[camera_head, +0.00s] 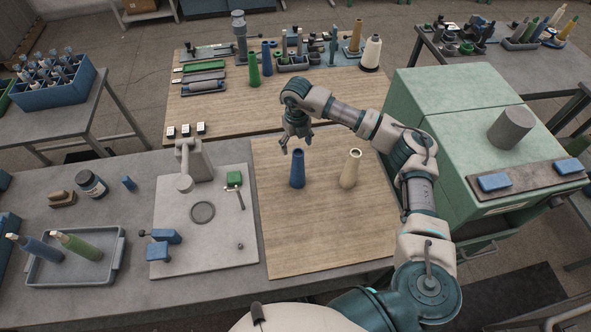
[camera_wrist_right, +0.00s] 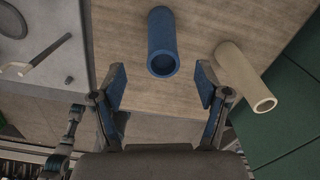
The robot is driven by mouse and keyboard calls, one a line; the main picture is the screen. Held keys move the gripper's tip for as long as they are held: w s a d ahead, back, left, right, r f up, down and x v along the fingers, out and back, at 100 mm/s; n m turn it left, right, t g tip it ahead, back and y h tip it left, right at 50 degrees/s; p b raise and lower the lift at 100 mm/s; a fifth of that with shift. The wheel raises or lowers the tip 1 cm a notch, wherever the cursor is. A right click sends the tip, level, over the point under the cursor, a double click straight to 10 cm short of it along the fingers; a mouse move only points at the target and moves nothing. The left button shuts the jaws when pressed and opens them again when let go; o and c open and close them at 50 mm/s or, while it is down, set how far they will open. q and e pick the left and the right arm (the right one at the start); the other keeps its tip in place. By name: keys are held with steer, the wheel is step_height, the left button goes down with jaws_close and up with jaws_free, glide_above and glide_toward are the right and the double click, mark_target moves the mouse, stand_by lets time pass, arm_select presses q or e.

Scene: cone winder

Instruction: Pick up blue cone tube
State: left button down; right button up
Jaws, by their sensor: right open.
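The blue cone tube (camera_head: 297,170) stands upright on the wooden board near the middle of the head view. In the right wrist view the blue cone tube (camera_wrist_right: 161,40) shows its open hollow end, ahead of and between the fingers, apart from both. My right gripper (camera_head: 297,146) is open and empty, just above and behind the blue tube in the head view. Its two blue-padded fingers are spread wide in the right wrist view (camera_wrist_right: 160,88). My left gripper does not show.
A cream cone tube (camera_head: 350,169) stands upright to the right of the blue one. A green cabinet (camera_head: 450,120) borders the board on the right. A grey plate (camera_head: 205,235) with a fixture lies to the left. The board's front part is clear.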

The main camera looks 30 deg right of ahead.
mark_target(300, 149)
steer(key=f, duration=0.2)
steer(key=d+f, duration=0.1)
steer(key=f, duration=0.1)
steer(key=shift+w+d, duration=0.2)
steer(key=shift+d+f, duration=0.1)
steer(key=shift+f, duration=0.2)
steer(key=f, duration=0.1)
steer(key=a+f, duration=0.1)
steer(key=s+f+p, duration=0.1)
steer(key=f, duration=0.1)
steer(key=shift+a, duration=0.3)
steer(key=shift+a+f, duration=0.1)
steer(key=shift+f, duration=0.2)
steer(key=shift+d, duration=0.5)
steer(key=c, duration=1.1)
steer(key=shift+c, duration=0.3)
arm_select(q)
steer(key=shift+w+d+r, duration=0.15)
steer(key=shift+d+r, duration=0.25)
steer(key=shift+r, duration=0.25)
arm_select(e)
steer(key=shift+a, duration=0.1)
